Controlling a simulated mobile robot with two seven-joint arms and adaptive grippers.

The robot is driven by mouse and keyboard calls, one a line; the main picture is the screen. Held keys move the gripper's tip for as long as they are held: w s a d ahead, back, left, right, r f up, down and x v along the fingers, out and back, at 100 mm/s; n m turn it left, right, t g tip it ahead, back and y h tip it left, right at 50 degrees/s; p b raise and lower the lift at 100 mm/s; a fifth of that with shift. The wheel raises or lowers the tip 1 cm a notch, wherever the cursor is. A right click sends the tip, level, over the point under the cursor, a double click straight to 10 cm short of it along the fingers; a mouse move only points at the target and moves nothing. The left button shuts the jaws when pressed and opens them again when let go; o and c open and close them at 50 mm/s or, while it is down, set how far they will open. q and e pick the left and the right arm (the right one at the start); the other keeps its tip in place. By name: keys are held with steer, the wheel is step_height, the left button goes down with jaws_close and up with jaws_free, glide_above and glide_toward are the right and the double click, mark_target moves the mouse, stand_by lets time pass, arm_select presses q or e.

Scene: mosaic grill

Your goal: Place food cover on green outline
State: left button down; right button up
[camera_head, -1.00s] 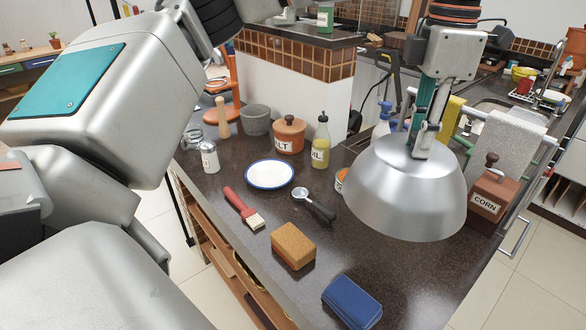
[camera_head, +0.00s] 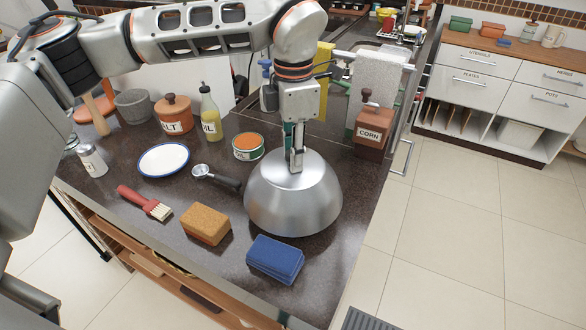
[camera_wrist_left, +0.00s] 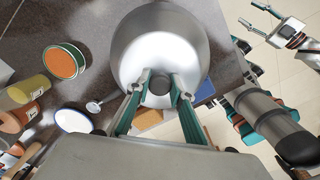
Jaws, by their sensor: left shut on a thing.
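The food cover is a shiny silver dome (camera_head: 293,205) near the right edge of the dark countertop. My left gripper (camera_head: 296,162) points down from above and is shut on the knob at its top. In the left wrist view the cover (camera_wrist_left: 185,45) sits between and beyond the fingers (camera_wrist_left: 160,82), which close on the round knob. I cannot tell whether the rim touches the counter or hangs just above it. My right gripper (camera_wrist_left: 254,16) shows small at the top right of the left wrist view, fingers apart and empty. No green outline is visible.
A blue folded cloth (camera_head: 275,259), a sponge (camera_head: 206,224), a scoop (camera_head: 215,176) and an open can (camera_head: 248,147) lie close to the cover. A brush (camera_head: 145,203) and a plate (camera_head: 163,160) are further left.

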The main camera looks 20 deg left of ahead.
arm_select(q)
steer(key=shift+f, duration=2.35)
steer(key=shift+f, duration=0.2)
steer(key=c, duration=1.8)
jaws_free()
